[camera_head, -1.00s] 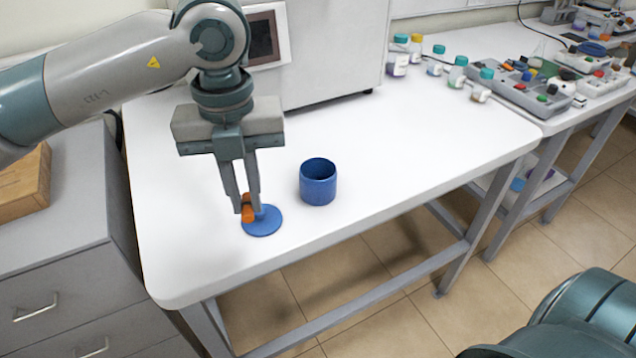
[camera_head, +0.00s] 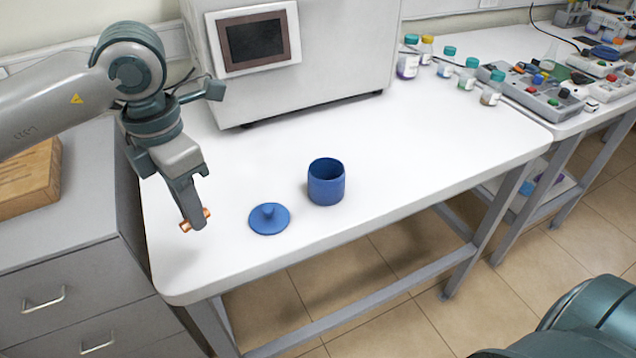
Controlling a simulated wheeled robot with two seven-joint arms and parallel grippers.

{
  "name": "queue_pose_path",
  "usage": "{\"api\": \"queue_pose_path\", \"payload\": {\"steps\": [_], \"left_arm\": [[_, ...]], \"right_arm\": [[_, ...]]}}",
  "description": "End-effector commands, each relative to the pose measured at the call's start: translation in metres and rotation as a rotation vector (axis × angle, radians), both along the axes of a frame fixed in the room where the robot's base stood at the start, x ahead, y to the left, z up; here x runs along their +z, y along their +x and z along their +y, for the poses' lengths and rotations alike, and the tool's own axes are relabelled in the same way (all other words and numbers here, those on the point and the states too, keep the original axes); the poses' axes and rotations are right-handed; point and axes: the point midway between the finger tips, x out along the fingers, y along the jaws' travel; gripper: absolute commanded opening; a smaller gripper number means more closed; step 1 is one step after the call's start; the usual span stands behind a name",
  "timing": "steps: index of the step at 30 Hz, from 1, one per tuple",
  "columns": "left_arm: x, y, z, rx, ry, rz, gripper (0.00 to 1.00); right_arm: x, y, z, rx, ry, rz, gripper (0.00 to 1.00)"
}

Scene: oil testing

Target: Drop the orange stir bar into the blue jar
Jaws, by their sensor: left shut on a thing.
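My left gripper (camera_head: 194,222) is shut on the orange stir bar (camera_head: 186,227), whose ends show on both sides of the fingers. It holds the bar over the left part of the white table, left of the blue lid. The blue jar (camera_head: 327,188) stands upright and open on the table, to the right of the lid and well apart from the gripper. The inside bottom of the jar is hidden. My right gripper is not in view; only part of my body shows at the lower right.
A large white machine (camera_head: 320,60) stands at the back. Several small bottles (camera_head: 468,75) stand at the back right. The table right of the jar is clear.

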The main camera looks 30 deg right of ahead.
Motion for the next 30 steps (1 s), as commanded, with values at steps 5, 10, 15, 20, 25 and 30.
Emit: {"api": "queue_pose_path", "payload": {"steps": [5,10,15,20,25,30], "left_arm": [[-0.011,0.008,0.033,-0.271,-0.001,-0.005,0.0],[-0.021,0.012,0.062,-0.538,0.0,-0.009,0.0],[-0.031,0.015,0.092,-0.806,0.003,-0.013,0.0],[-0.04,0.015,0.12,-1.059,0.005,-0.016,0.0],[-0.05,0.013,0.15,-1.327,0.008,-0.017,0.0],[-0.059,0.009,0.178,-1.586,0.012,-0.017,0.0]], "right_arm": [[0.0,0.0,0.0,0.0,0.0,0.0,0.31],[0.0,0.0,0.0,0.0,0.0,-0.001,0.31],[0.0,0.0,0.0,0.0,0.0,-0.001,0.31],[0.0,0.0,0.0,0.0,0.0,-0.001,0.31],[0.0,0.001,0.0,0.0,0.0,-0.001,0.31],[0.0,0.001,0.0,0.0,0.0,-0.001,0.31]]}}
